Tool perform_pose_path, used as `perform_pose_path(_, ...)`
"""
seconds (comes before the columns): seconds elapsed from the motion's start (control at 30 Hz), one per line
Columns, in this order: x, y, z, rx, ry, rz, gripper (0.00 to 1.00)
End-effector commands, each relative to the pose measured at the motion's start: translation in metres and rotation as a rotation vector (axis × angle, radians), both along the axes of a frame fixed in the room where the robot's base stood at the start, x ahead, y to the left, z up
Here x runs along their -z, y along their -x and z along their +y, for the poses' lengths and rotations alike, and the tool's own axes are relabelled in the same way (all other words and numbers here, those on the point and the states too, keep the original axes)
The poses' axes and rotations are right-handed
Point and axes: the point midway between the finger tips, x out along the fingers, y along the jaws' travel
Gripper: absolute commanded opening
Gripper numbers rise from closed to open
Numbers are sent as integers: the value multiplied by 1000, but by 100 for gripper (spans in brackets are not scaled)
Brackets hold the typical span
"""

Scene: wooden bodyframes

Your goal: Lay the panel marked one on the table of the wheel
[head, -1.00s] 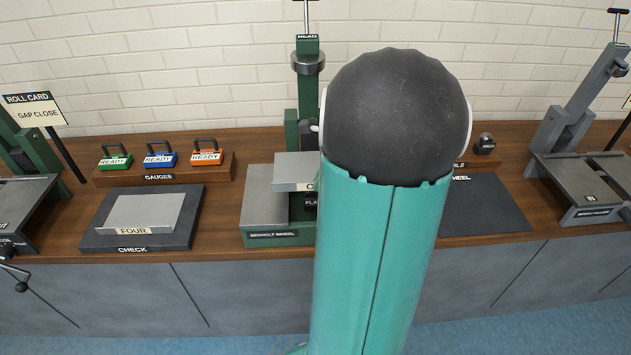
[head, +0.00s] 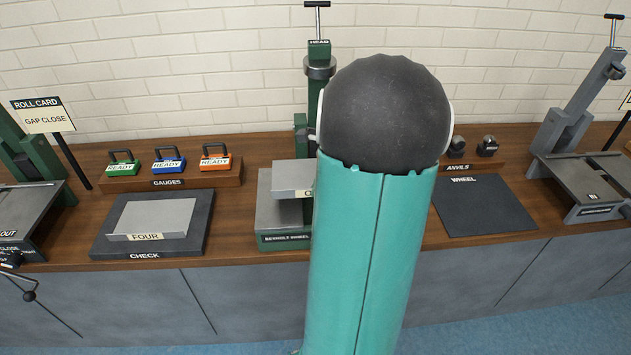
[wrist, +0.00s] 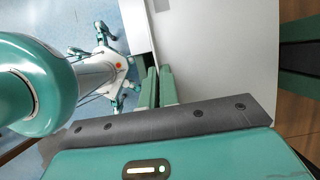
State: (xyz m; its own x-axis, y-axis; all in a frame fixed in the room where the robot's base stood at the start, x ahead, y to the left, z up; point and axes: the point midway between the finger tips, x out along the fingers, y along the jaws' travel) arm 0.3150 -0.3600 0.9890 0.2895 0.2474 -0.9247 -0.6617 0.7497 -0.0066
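A light grey panel (head: 288,176) hangs over the table (head: 270,214) of the green wheel machine, with a gap below it. Its front tag shows only the start of a word; my teal arm hides the rest and the panel's right part. In the wrist view a broad pale plate (wrist: 215,55), the panel, fills the area beyond the fingers. My gripper (wrist: 159,88) shows there as two green fingers close together at the panel's near edge. It appears shut on the panel, though the contact is partly hidden. In the head view the gripper is behind my arm.
Panel four (head: 155,216) lies on the check mat (head: 201,232). The wheel mat (head: 482,204) is bare where visible. Gauges (head: 168,163) and anvils (head: 487,147) stand behind. The machine's upright column (head: 319,85) rises behind the table. Another machine (head: 578,178) stands at right.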

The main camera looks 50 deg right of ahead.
Motion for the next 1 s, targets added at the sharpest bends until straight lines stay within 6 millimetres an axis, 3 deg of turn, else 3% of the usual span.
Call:
perform_pose_path(0.5,42,-2,2,0,-1,-1,0)
perform_pose_path(1.0,45,-2,3,1,0,0,0)
